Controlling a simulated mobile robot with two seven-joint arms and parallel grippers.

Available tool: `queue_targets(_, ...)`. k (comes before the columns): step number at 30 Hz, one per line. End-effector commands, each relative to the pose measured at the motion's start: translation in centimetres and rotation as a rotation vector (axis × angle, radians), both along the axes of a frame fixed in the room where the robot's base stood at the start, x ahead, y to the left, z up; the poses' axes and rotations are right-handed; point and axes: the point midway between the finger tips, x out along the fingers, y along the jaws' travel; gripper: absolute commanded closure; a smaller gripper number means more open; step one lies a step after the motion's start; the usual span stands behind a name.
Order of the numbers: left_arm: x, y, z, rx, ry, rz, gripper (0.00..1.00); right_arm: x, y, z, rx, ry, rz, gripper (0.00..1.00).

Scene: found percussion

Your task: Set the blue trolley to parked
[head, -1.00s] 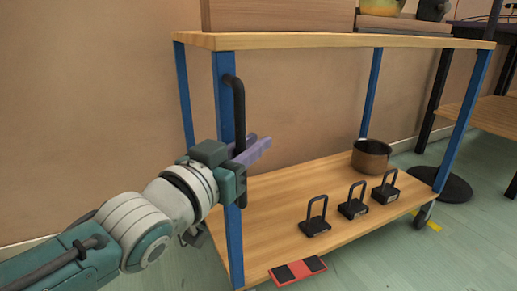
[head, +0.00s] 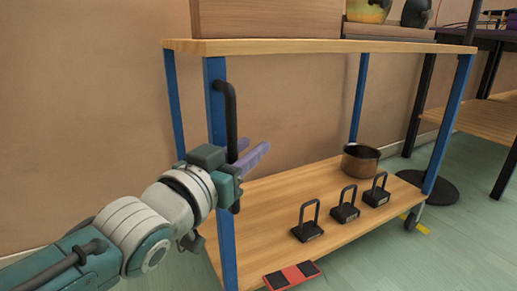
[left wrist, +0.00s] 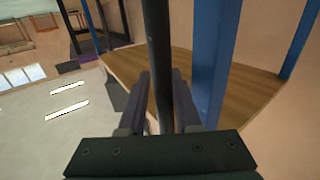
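The blue trolley (head: 217,105) has blue posts and two wooden shelves. A black upright handle (head: 231,110) is on its front left post. A red and black rocker-like piece (head: 292,275) sits at the front edge of the lower shelf. My left gripper (head: 250,153) is at the handle's lower half, with its purple fingers reaching past it. In the left wrist view the handle (left wrist: 159,60) passes between the two fingers (left wrist: 160,95), which look apart, with slim gaps beside it. Whether a finger touches it is hard to tell. My right gripper is not in view.
The lower shelf (head: 270,225) carries several black padlock-shaped blocks (head: 345,205) and a brown pot (head: 360,160). A wooden box (head: 265,20) stands on the upper shelf. A wall is behind; another table (head: 480,125) is at right. Floor is clear in front right.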

Motion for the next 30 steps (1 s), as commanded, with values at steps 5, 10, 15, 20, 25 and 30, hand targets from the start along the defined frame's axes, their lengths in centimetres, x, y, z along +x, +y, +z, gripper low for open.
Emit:
queue_targets(5, -0.3, 0.2, 0.2, -0.001, 0.000, 0.001, 0.68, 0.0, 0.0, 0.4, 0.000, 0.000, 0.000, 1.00)
queue_targets(10, -2.5, 1.1, 0.6, -0.001, 0.004, 0.001, 0.68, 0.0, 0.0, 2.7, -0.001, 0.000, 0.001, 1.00)
queue_targets(15, -5.7, 2.6, 0.5, 0.001, 0.004, 0.001, 0.68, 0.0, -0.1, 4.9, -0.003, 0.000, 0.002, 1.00)
queue_targets(20, -8.0, 3.6, 0.3, -0.001, 0.003, 0.000, 0.68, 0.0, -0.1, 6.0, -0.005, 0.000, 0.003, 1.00)
queue_targets(25, -8.9, 4.0, 0.1, 0.000, -0.001, 0.000, 0.68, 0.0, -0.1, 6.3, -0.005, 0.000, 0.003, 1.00)
queue_targets(30, -8.9, 4.0, 0.0, 0.000, -0.001, 0.000, 0.68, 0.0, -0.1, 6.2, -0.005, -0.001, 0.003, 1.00)
